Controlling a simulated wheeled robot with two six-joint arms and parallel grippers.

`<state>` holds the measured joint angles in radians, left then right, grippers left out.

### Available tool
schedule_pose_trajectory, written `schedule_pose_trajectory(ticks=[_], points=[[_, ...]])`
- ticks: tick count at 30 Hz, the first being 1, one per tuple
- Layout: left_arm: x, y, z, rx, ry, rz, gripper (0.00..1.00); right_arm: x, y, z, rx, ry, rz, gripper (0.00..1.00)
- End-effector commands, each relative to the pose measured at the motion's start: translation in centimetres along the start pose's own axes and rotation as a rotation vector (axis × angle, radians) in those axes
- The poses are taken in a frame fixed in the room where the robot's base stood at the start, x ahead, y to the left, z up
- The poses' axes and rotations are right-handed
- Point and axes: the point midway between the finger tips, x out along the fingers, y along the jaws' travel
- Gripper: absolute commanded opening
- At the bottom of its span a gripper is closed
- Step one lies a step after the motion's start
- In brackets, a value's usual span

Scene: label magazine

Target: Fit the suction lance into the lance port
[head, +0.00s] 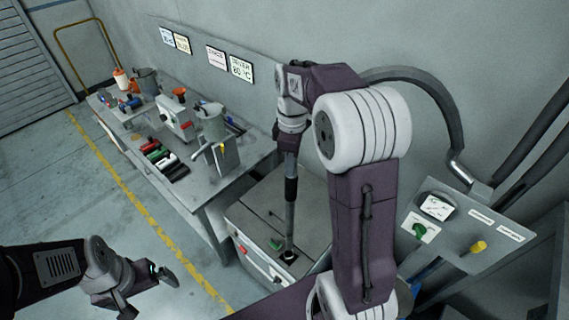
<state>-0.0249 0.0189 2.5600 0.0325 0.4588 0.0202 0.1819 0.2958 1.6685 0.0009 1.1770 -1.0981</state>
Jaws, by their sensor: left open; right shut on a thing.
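The suction lance (290,215) is a long grey rod with a black section, standing nearly upright. My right gripper (289,143) is shut on the lance's upper part. The lance's lower end meets a dark round opening, which looks like the lance port (289,257), on top of a grey cabinet (305,205). I cannot tell from here whether the tip is inside it or just above it. My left gripper (166,275) is open and empty at the lower left, over the floor and away from the cabinet.
A workbench (205,190) along the wall holds jugs, a small machine (176,118) and several coloured cylinders. A green handle (276,243) lies near the opening. A sloped control panel (465,235) with knobs is at right. Floor at left is clear.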

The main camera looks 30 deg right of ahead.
Motion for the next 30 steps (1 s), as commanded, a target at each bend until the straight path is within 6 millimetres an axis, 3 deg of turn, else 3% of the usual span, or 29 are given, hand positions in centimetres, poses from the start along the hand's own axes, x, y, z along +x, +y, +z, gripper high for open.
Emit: schedule_pose_trajectory(ticks=[11,21,30], points=[[-0.6,0.0,-0.1,0.0,0.0,0.0,1.0,-0.3,0.0,0.0,0.0,0.001,0.0,0.0],[2.0,0.0,0.2,0.0,0.0,0.0,1.0,3.4,0.0,0.0,0.0,0.001,0.001,0.0],[2.1,0.0,0.2,0.0,0.0,0.0,1.0,3.8,0.0,0.0,0.0,0.001,0.001,0.0]])
